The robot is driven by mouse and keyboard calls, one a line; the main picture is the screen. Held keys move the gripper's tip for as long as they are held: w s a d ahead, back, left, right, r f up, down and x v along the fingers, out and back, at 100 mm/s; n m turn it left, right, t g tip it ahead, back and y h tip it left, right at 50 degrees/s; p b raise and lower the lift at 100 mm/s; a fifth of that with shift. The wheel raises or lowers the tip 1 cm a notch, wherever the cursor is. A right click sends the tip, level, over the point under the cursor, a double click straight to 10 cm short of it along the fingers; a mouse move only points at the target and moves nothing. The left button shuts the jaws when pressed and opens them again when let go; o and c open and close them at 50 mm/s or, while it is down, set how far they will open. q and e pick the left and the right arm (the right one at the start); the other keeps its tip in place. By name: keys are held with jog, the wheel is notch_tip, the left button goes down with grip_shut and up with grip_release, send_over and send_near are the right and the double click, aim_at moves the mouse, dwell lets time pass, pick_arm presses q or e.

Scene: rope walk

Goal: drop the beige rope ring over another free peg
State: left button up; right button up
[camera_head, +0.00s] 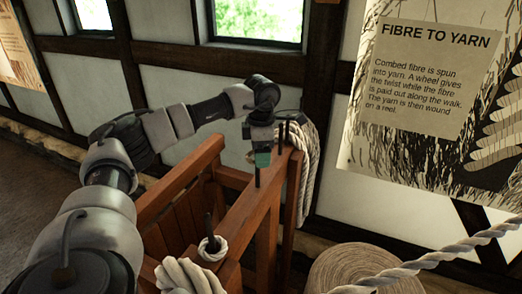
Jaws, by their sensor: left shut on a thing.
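My left gripper (262,161) is above the wooden rail (236,214), near its far end. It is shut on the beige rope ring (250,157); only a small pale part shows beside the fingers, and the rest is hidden. A dark upright peg (257,178) stands on the rail just below the gripper, with no ring visible around its shaft. A nearer dark peg (211,226) has a whitish rope ring (212,249) around its base. Dark pegs (287,133) also show just right of the gripper. My right gripper is out of view.
A pale rope hank (308,165) hangs at the rail's far end. The wall is close behind.

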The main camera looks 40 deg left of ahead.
pick_arm(q)
jog(key=shift+f+b, duration=1.3)
jog(key=shift+f, duration=0.9)
jog(key=o, duration=1)
jog(key=shift+r, duration=0.1)
notch_tip(320, 180, up, 11)
jog(key=shift+f+b, duration=0.1)
jog(key=shift+b, duration=0.95)
jog(key=shift+f, duration=0.1)
